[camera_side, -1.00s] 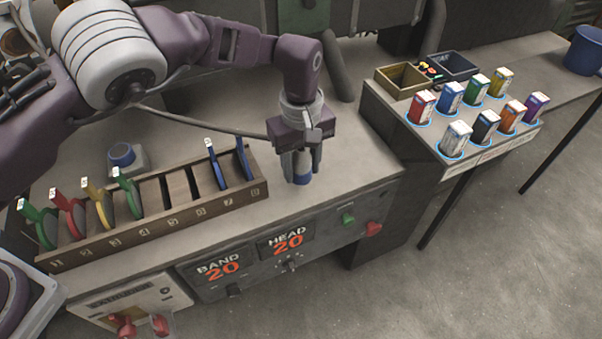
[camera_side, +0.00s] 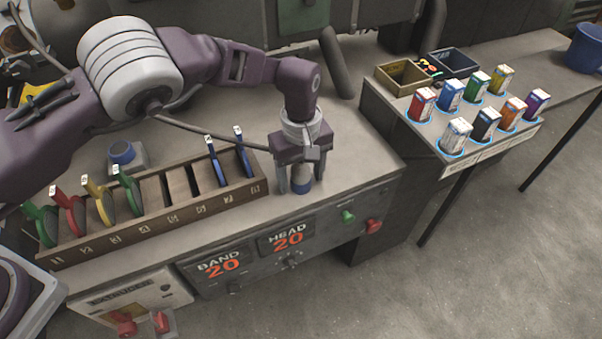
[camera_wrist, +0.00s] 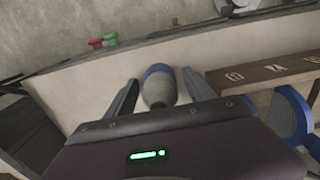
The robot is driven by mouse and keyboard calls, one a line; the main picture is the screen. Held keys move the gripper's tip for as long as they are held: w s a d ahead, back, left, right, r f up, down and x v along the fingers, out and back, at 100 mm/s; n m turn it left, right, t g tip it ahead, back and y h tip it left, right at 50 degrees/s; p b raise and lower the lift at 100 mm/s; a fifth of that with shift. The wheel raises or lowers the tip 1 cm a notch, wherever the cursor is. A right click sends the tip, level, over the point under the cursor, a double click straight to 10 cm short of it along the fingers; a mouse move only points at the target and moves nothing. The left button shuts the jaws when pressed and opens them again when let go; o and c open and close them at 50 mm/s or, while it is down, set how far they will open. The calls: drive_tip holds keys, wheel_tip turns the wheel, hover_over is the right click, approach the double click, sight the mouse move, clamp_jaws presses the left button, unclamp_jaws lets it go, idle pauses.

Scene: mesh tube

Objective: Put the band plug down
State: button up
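The band plug (camera_side: 301,187), a small pale grey piece with a blue band, stands on the bench top near its front edge, just right of the slotted rack. My gripper (camera_side: 299,184) points down over it, with one finger on each side. In the wrist view the plug (camera_wrist: 159,87) is between the fingers, with a visible gap on both sides. My gripper (camera_wrist: 160,92) is open. The upper part of the plug is partly hidden by the fingers in the side view.
A wooden rack (camera_side: 160,226) with green, red, yellow and blue paddles stands at left; some middle slots are empty. A blue button (camera_side: 122,152) is behind it. Coloured boxes (camera_side: 458,135) and two bins (camera_side: 402,77) stand at right. The front panel (camera_side: 228,265) shows BAND 20 and HEAD 20.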

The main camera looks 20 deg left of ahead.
wheel_tip(320, 180, up, 12)
drive_tip(key=shift+r, duration=0.65)
drive_tip(key=shift+a+r, duration=0.2)
drive_tip(key=s+a+r+m+t+h, duration=0.1)
drive_tip(key=s+a+r, duration=0.3)
drive_tip(key=a+r, duration=0.4)
drive_tip(key=s+a+r+m+t+h, duration=0.1)
drive_tip(key=s+a+r, duration=0.3)
drive_tip(key=a+r, duration=0.4)
drive_tip(key=s+a+m+t+y, duration=0.1)
drive_tip(key=s+a+m, duration=0.2)
drive_tip(key=s, duration=0.7)
drive_tip(key=s+a+f+m+t+y, duration=0.1)
drive_tip(key=s+a+m, duration=0.3)
drive_tip(key=s, duration=0.7)
drive_tip(key=shift+s+a+f+t, duration=0.2)
drive_tip(key=shift+s+a+t, duration=0.1)
drive_tip(key=shift+a+t, duration=0.55)
